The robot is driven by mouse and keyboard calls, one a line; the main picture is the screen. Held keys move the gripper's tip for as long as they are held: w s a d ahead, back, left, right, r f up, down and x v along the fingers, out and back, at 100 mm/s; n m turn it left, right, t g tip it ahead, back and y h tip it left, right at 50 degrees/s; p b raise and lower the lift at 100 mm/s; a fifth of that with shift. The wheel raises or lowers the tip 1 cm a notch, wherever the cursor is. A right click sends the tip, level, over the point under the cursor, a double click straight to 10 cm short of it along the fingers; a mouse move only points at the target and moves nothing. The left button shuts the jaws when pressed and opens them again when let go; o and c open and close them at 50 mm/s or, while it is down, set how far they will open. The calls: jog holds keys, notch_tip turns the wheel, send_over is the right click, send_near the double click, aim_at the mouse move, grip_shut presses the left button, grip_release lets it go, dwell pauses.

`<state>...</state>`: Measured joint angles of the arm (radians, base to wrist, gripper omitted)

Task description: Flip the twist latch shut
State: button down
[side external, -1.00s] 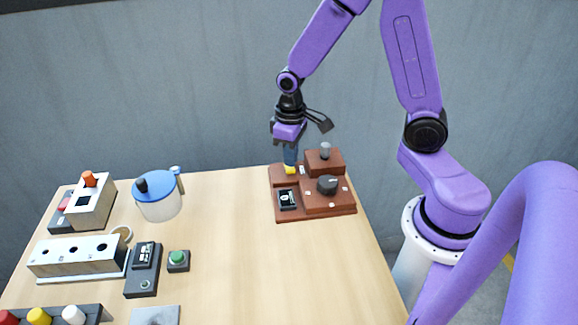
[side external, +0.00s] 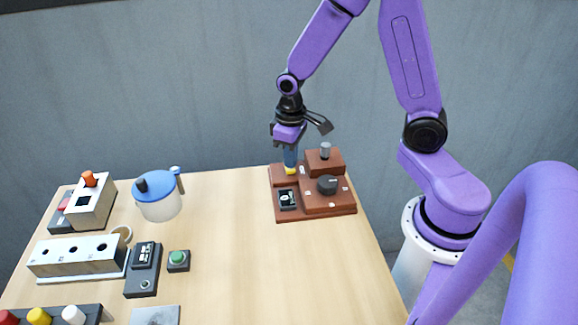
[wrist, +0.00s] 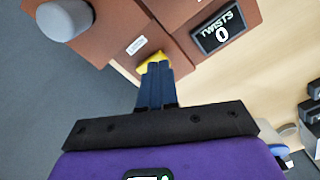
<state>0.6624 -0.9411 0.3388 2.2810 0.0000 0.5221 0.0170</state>
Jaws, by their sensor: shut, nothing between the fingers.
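The brown device (side external: 315,207) stands at the table's back right edge. A small yellow piece (side external: 291,171), which looks like the twist latch, is on its left part. In the wrist view the yellow piece (wrist: 153,58) shows just past the fingertips, partly hidden by them. My gripper (side external: 290,164) points down with its blue fingers together and empty, at or against the yellow piece. In the wrist view my gripper (wrist: 155,72) is shut; I cannot tell if it touches. A small display (wrist: 223,31) on the device reads "TWISTS 0".
The device also bears a dark knob (side external: 327,184) and a grey post (side external: 325,150). A blue-lidded pot (side external: 158,203), a block with holes (side external: 78,257) and a green button box (side external: 178,261) stand at left. The table's middle is clear.

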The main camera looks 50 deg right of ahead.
aim_at(291, 170)
jog(key=shift+f, duration=0.75)
dwell(0.4)
jog(key=shift+r, duration=3.55)
jog(key=s+a+r+n, duration=0.2)
jog(key=s+a+n, duration=0.1)
jog(key=s, duration=0.7)
jog(key=s+a+r+n, duration=0.2)
jog(key=s+n, duration=0.4)
jog(key=s, duration=0.5)
jog(key=shift+a+r+n, duration=0.3)
jog(key=shift+a+r, duration=0.1)
jog(key=shift+a, duration=0.05)
